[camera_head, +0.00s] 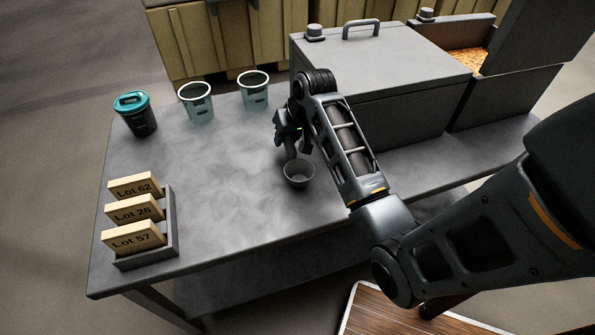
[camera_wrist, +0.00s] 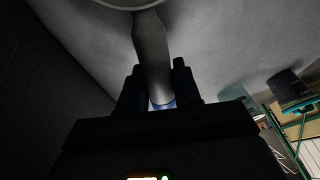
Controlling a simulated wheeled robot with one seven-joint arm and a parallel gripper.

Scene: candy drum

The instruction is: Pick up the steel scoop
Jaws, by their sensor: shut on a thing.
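The steel scoop (camera_head: 299,175) is a small grey cup with a handle, over the middle of the grey table near the grey machine. In the wrist view its grey handle (camera_wrist: 151,50) runs up from between the jaws, and the rim of its cup is cut off at the top edge. My gripper (camera_head: 295,147) is shut on the handle; the jaws also show in the wrist view (camera_wrist: 156,85). I cannot tell whether the scoop touches the table.
A dark cup with a teal lid (camera_head: 135,114) and two clear cups (camera_head: 197,102) (camera_head: 254,89) stand at the table's back left. A rack (camera_head: 172,232) of lot blocks stands front left. A lidded grey box (camera_head: 385,75) stands right of my gripper. The table's (camera_head: 225,175) middle is clear.

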